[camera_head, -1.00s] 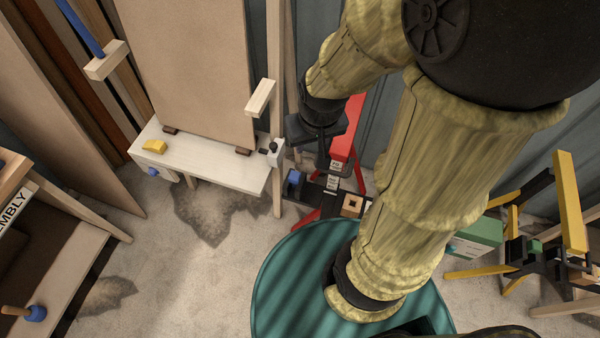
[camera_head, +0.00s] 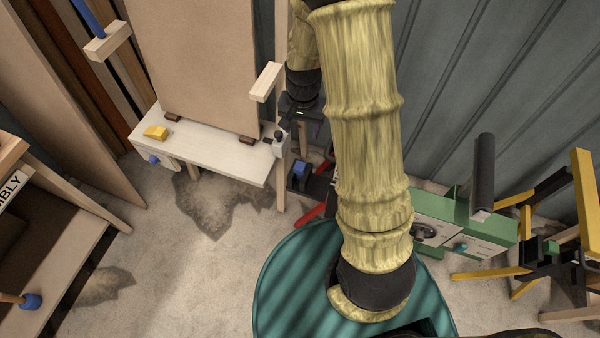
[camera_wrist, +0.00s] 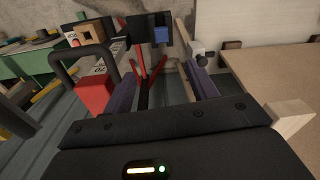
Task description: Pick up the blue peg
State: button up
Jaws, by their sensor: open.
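A small blue block-like piece (camera_head: 301,169), which may be the blue peg, sits in a dark holder behind the white table's right end. It also shows in the wrist view (camera_wrist: 161,35) at top middle, its lower part hidden by the holder. My gripper (camera_head: 300,113) is beside the wooden post, above and apart from the blue piece. In the wrist view my gripper (camera_wrist: 160,62) is open, its two purple-grey fingers apart with nothing between them. The blue piece lies beyond the fingertips.
A wooden post (camera_head: 282,185) and the white table (camera_head: 215,155) with a tan board stand close left of the gripper. A green machine (camera_head: 440,218) stands at right. A blue-ended wooden piece (camera_head: 32,300) lies lower left.

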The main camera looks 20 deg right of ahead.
jog(key=shift+m, duration=0.7)
jog(key=f, duration=0.1)
jog(key=w+f, duration=0.1)
jog(key=f, duration=0.3)
jog(key=shift+w+b, duration=0.3)
jog(key=shift+w, duration=0.1)
send_over(300, 165)
notch_tip(300, 165, down, 12)
jog(key=shift+f, duration=0.1)
jog(key=shift+f, duration=0.1)
